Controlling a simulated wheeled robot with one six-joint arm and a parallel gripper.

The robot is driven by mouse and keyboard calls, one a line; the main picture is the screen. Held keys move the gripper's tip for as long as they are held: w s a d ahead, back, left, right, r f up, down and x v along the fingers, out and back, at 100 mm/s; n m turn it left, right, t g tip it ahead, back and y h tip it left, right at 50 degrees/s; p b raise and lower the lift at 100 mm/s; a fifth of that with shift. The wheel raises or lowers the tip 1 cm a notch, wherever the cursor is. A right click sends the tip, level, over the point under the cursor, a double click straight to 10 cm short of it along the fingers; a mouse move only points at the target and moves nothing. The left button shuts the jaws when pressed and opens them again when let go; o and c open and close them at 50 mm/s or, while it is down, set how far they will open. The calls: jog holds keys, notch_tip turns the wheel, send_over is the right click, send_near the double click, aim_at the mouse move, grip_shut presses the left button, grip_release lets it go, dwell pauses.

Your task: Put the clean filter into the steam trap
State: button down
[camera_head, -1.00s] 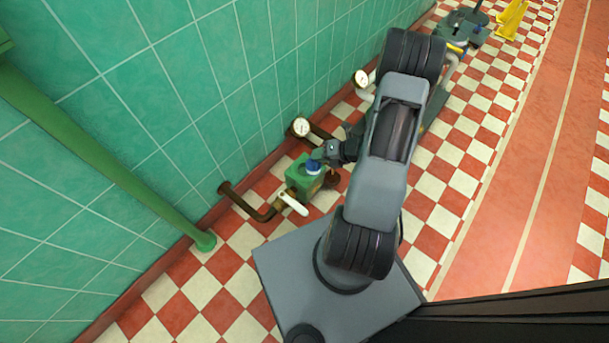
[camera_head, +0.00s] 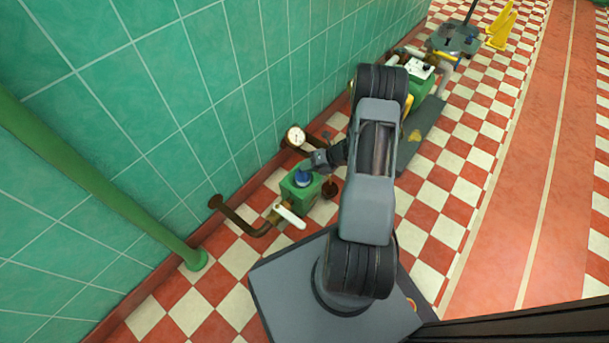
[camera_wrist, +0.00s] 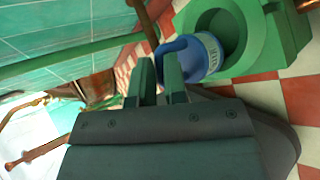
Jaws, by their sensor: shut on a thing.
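The steam trap (camera_head: 299,200) is a green box on brown pipework by the wall's foot. In the wrist view its body (camera_wrist: 260,60) has a round dark opening. The filter (camera_head: 304,180) is a blue cylinder with a loop handle; it also shows in the wrist view (camera_wrist: 204,58). My gripper (camera_wrist: 158,75) is shut on the filter's handle. The filter is at the opening and overlaps its near side in the wrist view. I cannot tell how deep it sits. In the head view my gripper (camera_head: 312,166) is just above the trap.
A white-handled lever (camera_head: 290,217) sticks out in front of the trap, and a dial gauge (camera_head: 296,137) stands behind it. A green post (camera_head: 150,225) rises at left. A green machine (camera_head: 420,82) and a yellow sign (camera_head: 501,27) stand farther back. Checkered floor at right is clear.

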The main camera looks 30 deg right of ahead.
jog(key=shift+w+f+b, duration=0.35)
jog(key=shift+w+f, duration=0.3)
jog(key=shift+f, duration=0.2)
notch_tip(320, 180, down, 4)
jog(key=shift+r+b, duration=0.1)
jog(key=shift+b, duration=0.85)
jog(key=shift+a, duration=0.25)
jog(key=c, duration=1.2)
grip_release()
jog(key=shift+a, duration=0.15)
jog(key=shift+o, duration=0.2)
jog(key=shift+r, duration=0.1)
jog(key=shift+s+d+r+p, duration=0.1)
jog(key=shift+d+r+p, duration=0.15)
jog(key=shift+d+p, duration=0.1)
jog(key=p+v, duration=0.4)
jog(key=v, duration=0.7)
jog(key=shift+d, duration=0.35)
